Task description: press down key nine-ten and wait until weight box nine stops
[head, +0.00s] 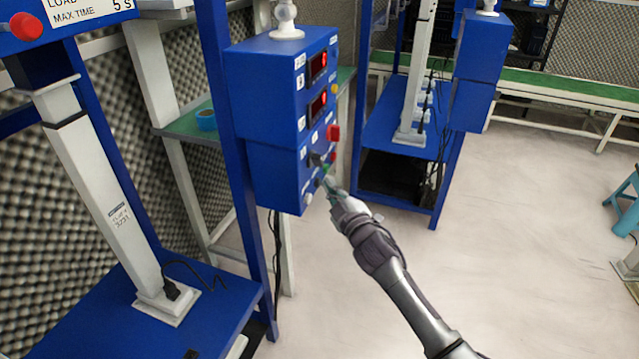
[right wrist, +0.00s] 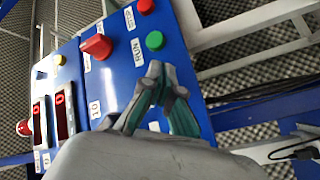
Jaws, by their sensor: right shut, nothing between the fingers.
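A blue control box (head: 272,85) stands on a blue frame in the head view. In the right wrist view its panel (right wrist: 125,75) carries a red selector (right wrist: 97,45), a green button (right wrist: 155,41) by a RUN label, and a red button (right wrist: 146,6) by a STOP label. A label reading 10 (right wrist: 96,111) is on the panel. My right gripper (right wrist: 156,72) is shut and empty, its tips just below the green button; I cannot tell if they touch. It also shows in the head view (head: 327,181). I cannot tell which part is key nine-ten or weight box nine.
Two red displays (head: 318,65) are lit on the box. A blue post (head: 225,130) and a white column (head: 95,180) on a blue base stand at left. Another blue rack (head: 400,140) stands behind. Pale floor (head: 500,220) is open at right.

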